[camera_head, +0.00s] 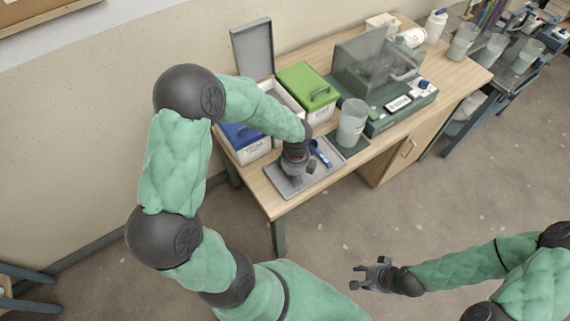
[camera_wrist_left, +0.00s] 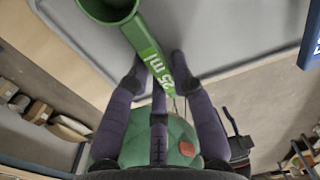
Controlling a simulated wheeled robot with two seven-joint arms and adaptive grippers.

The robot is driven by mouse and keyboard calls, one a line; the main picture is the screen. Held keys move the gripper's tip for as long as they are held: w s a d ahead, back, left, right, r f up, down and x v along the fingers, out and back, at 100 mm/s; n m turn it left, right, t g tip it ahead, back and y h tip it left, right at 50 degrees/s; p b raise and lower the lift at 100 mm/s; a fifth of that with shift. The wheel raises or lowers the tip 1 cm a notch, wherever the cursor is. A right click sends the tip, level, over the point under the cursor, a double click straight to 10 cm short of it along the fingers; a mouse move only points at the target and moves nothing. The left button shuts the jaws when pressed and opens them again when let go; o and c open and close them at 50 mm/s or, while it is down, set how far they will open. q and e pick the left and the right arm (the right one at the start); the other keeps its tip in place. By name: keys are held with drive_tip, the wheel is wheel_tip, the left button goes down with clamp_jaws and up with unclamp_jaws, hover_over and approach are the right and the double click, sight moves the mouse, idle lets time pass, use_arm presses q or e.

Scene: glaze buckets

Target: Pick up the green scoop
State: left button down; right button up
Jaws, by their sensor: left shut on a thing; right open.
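The green scoop (camera_wrist_left: 148,45) shows in the left wrist view, with a round cup at the upper left and a flat handle marked 25 ml. My left gripper (camera_wrist_left: 157,76) is shut on its handle. In the head view my left gripper (camera_head: 298,175) is low over the grey tray (camera_head: 277,181) near the table's front left corner and hides the green scoop. I cannot tell if the scoop still touches the tray. My right gripper (camera_head: 360,278) is open and empty, away from the table, over the floor.
A blue scoop (camera_head: 319,153) lies on the tray. Behind are a blue-lidded bin (camera_head: 245,140), a white bin with its grey lid raised (camera_head: 253,48) and a green-lidded bin (camera_head: 310,85). A translucent bucket (camera_head: 351,124) and a balance with a clear hood (camera_head: 375,65) stand right.

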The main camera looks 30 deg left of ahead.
use_arm(q)
drive_tip(key=shift+r, duration=0.1)
drive_tip(key=shift+r+p, duration=0.4)
drive_tip(key=shift+r, duration=0.1)
wheel_tip(320, 180, up, 2)
drive_tip(key=shift+r+p, duration=0.25)
drive_tip(key=shift+p, duration=0.45)
drive_tip(key=s+d+r+p, duration=0.35)
drive_tip(key=d+r, duration=0.55)
drive_tip(key=d, duration=0.4)
wheel_tip(320, 180, up, 8)
drive_tip(key=p, duration=0.7)
drive_tip(key=shift+w+d+r+p, duration=0.15)
drive_tip(key=shift+w+d+p, duration=0.05)
drive_tip(key=shift+d+p, duration=0.15)
